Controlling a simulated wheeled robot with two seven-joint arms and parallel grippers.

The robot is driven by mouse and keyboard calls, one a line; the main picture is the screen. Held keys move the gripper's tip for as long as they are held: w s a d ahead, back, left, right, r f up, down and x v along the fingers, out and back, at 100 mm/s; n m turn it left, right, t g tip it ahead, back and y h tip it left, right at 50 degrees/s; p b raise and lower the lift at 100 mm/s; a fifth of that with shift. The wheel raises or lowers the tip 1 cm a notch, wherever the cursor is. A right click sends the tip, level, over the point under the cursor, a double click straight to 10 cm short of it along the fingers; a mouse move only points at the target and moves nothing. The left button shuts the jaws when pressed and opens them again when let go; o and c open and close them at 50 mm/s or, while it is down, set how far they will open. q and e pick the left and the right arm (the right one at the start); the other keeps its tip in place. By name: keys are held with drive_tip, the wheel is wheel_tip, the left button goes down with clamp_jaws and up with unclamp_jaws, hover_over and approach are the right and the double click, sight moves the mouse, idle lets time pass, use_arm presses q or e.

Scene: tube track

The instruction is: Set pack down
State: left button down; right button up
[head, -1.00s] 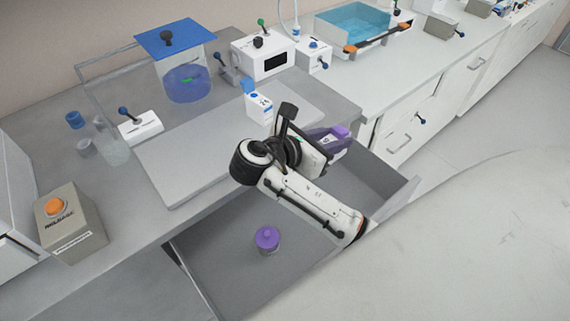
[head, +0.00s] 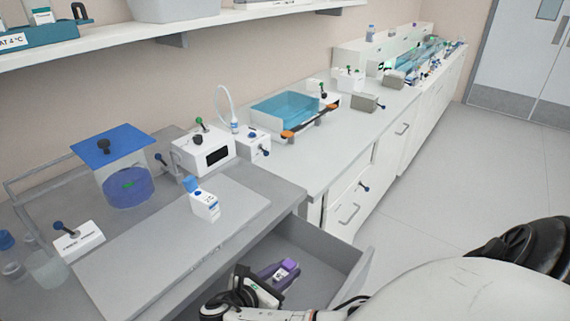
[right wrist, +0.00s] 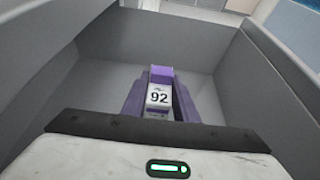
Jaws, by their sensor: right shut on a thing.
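The purple pack (head: 287,265) with a white label is inside the open grey drawer (head: 318,247), at its right part in the head view. I cannot tell whether the pack touches the drawer floor (right wrist: 205,92). My left gripper is not in view.
The counter above holds a white bottle with a blue cap (head: 205,205) on a grey board (head: 150,245), a blue-lidded vessel (head: 125,172) and a white box device (head: 203,150).

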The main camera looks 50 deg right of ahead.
drive_tip(key=shift+f, duration=0.6)
drive_tip(key=shift+f, duration=0.15)
drive_tip(key=o, duration=1.1)
drive_tip(key=shift+r, duration=0.25)
drive_tip(key=v, duration=1.2)
